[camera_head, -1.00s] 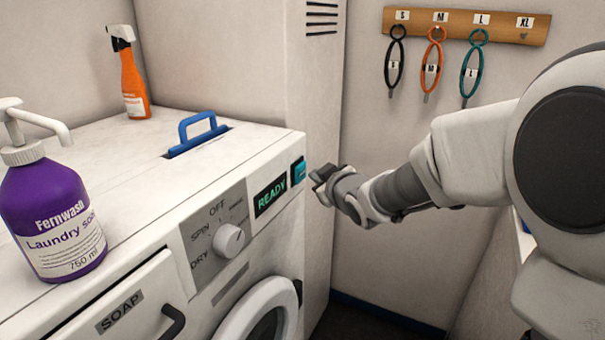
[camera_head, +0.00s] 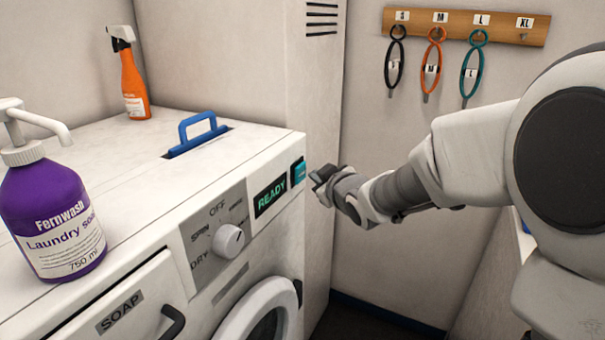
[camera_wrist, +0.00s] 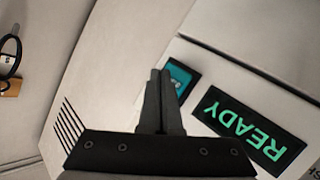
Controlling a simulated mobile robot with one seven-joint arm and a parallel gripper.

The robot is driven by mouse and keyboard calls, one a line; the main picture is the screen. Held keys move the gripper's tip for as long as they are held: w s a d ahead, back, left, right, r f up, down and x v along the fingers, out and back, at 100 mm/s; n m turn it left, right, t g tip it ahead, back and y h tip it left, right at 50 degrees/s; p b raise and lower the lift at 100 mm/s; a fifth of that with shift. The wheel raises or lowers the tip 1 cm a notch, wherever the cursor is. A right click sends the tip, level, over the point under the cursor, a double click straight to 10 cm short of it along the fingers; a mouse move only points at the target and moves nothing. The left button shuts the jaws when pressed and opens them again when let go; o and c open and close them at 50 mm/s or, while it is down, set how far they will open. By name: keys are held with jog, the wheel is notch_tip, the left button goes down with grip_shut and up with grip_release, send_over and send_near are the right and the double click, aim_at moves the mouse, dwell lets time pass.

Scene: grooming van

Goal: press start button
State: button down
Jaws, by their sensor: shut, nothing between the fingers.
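The start button is a teal square (camera_head: 299,171) at the right end of the white washing machine's front panel, beside a dark display (camera_head: 270,196) reading READY in green. In the wrist view the teal button (camera_wrist: 178,78) is partly hidden behind my fingers, and the READY display (camera_wrist: 248,130) lies to their right. My gripper (camera_head: 315,177) is shut and empty, its tips just right of the button in the head view. In the wrist view my closed fingertips (camera_wrist: 160,74) overlap the button's left edge. I cannot tell whether they touch it.
The panel also carries a round dial (camera_head: 229,240); a soap drawer (camera_head: 122,308) and round door (camera_head: 262,312) are below. On top stand a purple laundry soap bottle (camera_head: 52,222), an orange spray bottle (camera_head: 133,88) and a blue handle (camera_head: 198,133). Loops hang from a rack (camera_head: 465,24) behind.

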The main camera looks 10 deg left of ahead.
jog(key=shift+a, duration=0.1)
dwell(0.5)
jog(key=shift+w+a+b, duration=0.15)
jog(key=shift+a+b, duration=0.2)
jog(key=shift+b, duration=0.05)
jog(key=shift+w+a+b, duration=0.15)
jog(key=shift+a+b, duration=0.35)
dwell(0.6)
dwell(0.3)
jog(key=shift+s+d+p, duration=0.35)
jog(key=shift+d+p, duration=0.1)
jog(key=shift+d, duration=0.45)
jog(key=shift+s+d+p, duration=0.3)
jog(key=shift+d+p, duration=0.05)
jog(key=shift+d, duration=0.45)
jog(key=shift+s+d+p, duration=0.25)
jog(key=shift+d+p, duration=0.15)
jog(key=shift+d, duration=0.35)
jog(key=shift+s+d+p, duration=0.3)
jog(key=shift+d+p, duration=0.05)
jog(key=shift+d, duration=0.45)
